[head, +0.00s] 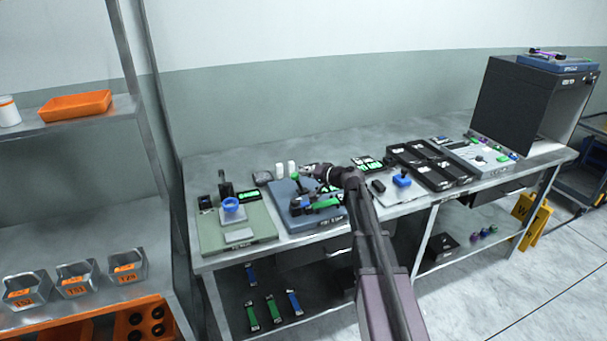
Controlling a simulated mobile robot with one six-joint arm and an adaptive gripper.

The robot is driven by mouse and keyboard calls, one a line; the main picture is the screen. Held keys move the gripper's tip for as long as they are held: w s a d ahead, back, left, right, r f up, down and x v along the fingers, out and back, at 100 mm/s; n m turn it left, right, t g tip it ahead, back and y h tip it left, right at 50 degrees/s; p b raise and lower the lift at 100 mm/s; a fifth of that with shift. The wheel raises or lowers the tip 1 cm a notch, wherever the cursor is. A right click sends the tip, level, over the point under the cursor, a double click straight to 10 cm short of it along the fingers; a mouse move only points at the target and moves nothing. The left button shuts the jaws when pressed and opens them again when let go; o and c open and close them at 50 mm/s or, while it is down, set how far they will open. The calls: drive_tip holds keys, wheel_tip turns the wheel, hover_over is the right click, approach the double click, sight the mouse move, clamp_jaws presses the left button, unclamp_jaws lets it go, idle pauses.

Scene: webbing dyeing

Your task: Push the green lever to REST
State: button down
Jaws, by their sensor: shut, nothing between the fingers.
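A blue-grey board (283,216) lies on the workbench with small black, blue and green parts on it. A green bar (327,203), which looks like the green lever, sits on its right half. A small green piece (296,177) shows at the board's back edge. Any REST marking is too small to read. My arm reaches in from the lower right, and my gripper (307,170) is shut and empty over the back of this board. It is close to the small green piece; I cannot tell if they touch. My arm hides part of the board's right side.
A green board (250,234) with a blue round part (232,204) lies to the left. Black trays (437,178) and a dark open-fronted box (506,97) stand to the right. White bottles (285,168) stand behind the gripper.

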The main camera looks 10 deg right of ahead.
drive_tip(key=w+d+r+p+v, duration=0.1)
drive_tip(key=p+v, duration=0.3)
drive_tip(key=v, duration=0.8)
drive_tip(key=shift+d+r+p, duration=0.25)
drive_tip(key=shift+r+p, duration=0.15)
drive_tip(key=shift+r, duration=0.05)
drive_tip(key=s+a+f+n+g+h, duration=0.2)
drive_tip(key=s+a+f+g+h, duration=0.15)
drive_tip(key=s+f, duration=0.4)
drive_tip(key=s+a+f+n+g+h, duration=0.25)
drive_tip(key=s+a+f+g, duration=0.2)
drive_tip(key=s, duration=0.65)
drive_tip(key=s+d+g+h+p, duration=0.1)
drive_tip(key=s+h, duration=0.3)
drive_tip(key=s, duration=0.4)
drive_tip(key=shift+s+d+f+g, duration=0.25)
drive_tip(key=shift+s+g, duration=0.1)
drive_tip(key=shift+g, duration=0.55)
